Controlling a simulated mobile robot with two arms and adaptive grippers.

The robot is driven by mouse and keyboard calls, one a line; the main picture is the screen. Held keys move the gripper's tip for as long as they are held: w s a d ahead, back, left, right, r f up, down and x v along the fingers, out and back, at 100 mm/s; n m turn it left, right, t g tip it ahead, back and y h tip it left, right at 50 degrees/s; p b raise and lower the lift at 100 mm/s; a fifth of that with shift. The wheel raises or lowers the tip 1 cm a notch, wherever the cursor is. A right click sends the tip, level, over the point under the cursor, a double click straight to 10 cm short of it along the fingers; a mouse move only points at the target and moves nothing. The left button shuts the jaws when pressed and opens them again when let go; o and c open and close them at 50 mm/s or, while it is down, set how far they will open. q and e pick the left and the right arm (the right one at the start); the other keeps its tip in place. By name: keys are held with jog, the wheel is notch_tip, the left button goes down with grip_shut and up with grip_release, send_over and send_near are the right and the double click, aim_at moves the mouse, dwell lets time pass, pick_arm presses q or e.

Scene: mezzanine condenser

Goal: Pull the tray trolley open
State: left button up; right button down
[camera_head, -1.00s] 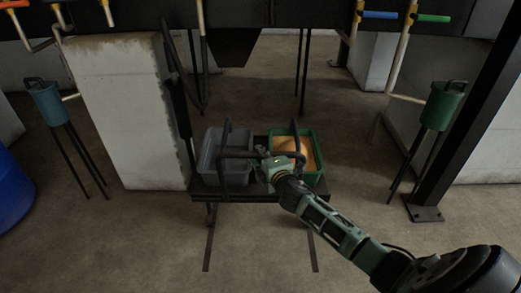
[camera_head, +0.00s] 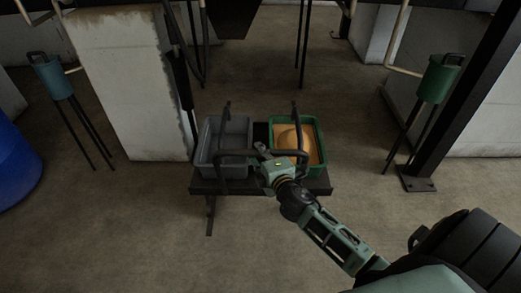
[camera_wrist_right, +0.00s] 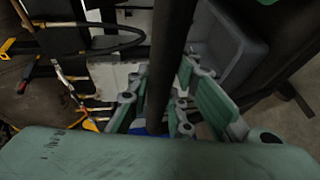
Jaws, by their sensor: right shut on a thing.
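The tray trolley (camera_head: 205,188) is a low dark frame in the middle of the head view. It carries a grey tray (camera_head: 209,160) on the left and a green tray (camera_head: 320,158) with orange contents on the right. A black handle bar (camera_head: 235,153) crosses its near side above the trays. My right gripper (camera_head: 262,158) is shut on this bar near its middle. In the right wrist view the dark bar (camera_wrist_right: 166,60) passes between the green and grey fingers. My left gripper is not in view.
A floor rail (camera_head: 210,220) shows in front of the trolley at the left. A concrete block (camera_head: 130,100) stands behind left. A blue drum (camera_head: 15,165) is at the far left, a dark post (camera_head: 455,95) at the right. The floor in front is clear.

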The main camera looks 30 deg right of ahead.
jog(key=c, duration=1.6)
grip_release()
jog(key=shift+o, duration=0.2)
jog(key=shift+s, duration=0.1)
jog(key=v, duration=1.2)
